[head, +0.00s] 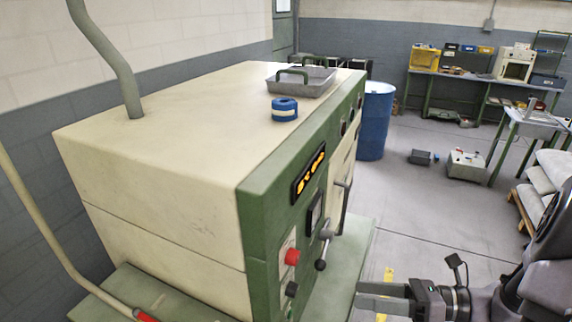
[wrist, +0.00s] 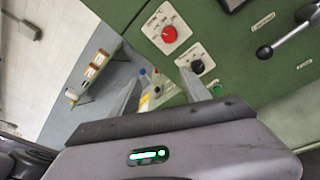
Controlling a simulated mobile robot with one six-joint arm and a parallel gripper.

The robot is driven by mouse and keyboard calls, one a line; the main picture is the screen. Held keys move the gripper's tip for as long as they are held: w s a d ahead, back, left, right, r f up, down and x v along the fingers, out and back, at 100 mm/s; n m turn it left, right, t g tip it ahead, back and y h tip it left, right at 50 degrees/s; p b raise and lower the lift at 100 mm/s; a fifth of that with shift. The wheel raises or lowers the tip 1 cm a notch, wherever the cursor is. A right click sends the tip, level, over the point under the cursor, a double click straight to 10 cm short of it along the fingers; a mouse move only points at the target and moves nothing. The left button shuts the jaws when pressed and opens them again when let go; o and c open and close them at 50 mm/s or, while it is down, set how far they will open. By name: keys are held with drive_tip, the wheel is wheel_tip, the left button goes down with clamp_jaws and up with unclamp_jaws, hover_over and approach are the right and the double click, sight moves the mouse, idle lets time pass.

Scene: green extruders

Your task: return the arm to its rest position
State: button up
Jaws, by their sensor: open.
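My arm comes in from the lower right of the head view. My gripper (head: 362,296) is low in front of the machine's green front panel, pointing left. In the wrist view my gripper (wrist: 160,80) has its two pale fingers apart, with nothing visible between them but background. The cream and green machine (head: 165,155) fills the middle of the head view. Its red knob (wrist: 169,33) and black knob (wrist: 197,67) show close beyond the fingers in the wrist view. I cannot tell whether a finger touches the panel.
A lever with a black ball (head: 320,264) and a handle (head: 344,205) stick out from the panel. A grey tray (head: 318,88) and blue tape roll (head: 284,109) lie on top. A blue drum (head: 375,122) stands behind. Floor to the right is mostly open, with a grey box (head: 465,164).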

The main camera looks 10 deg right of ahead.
drive_tip(key=s+a+f+n+g+h+b, duration=0.1)
drive_tip(key=s+a+n+h+b, duration=0.3)
drive_tip(key=n, duration=0.8)
drive_tip(key=s+a+f+n+h+b, duration=0.3)
drive_tip(key=a+n+h+b, duration=0.5)
drive_tip(key=n, duration=0.5)
drive_tip(key=a+f+b, duration=0.1)
drive_tip(key=a, duration=0.1)
drive_tip(key=shift+s+a+f+n+g+h, duration=0.15)
drive_tip(key=shift+s+a+n+g+h, duration=0.15)
drive_tip(key=shift+s+g+h, duration=0.1)
